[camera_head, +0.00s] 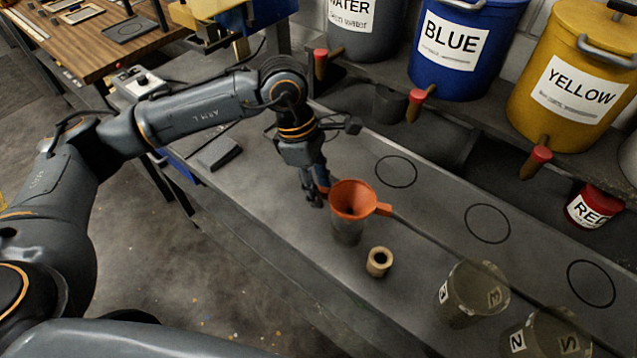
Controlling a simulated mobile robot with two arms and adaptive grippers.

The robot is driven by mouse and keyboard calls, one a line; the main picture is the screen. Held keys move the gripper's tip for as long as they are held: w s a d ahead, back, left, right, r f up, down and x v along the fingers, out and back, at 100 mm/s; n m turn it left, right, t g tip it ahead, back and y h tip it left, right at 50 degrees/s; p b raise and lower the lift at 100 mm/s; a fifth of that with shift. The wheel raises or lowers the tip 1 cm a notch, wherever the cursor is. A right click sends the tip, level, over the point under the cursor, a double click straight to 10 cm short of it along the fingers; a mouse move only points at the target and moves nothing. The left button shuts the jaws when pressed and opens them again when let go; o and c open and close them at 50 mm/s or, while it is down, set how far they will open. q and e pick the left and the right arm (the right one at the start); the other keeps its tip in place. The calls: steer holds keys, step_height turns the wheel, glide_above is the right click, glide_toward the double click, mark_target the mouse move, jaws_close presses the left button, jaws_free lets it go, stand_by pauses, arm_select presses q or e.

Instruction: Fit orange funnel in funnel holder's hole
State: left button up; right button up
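The orange funnel (354,199) is upright in the head view, mouth up, with a tab on its right side. A dark grey cup-like body (347,232) shows directly below it; I cannot tell whether the funnel rests in it. A small tan cylinder with a round hole in its top (379,262) stands on the bench just in front and to the right. I cannot tell which of these is the funnel holder. My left gripper (315,193) points down at the funnel's left rim; whether its fingers grip the rim is unclear. My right gripper is not in view.
The grey bench (290,215) has several drawn circles. Two numbered cups (468,296) (545,336) stand at the lower right. A thin dark bar runs from the funnel to the lower right. Blue (460,45), yellow (575,85) and water buckets with taps stand on the shelf behind.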

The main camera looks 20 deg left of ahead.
arm_select(q)
jaws_close()
steer(key=shift+r, duration=0.15)
steer(key=shift+r+p, duration=0.95)
steer(key=shift+r, duration=1.9)
steer(key=shift+r, duration=0.15)
steer(key=shift+r, duration=0.35)
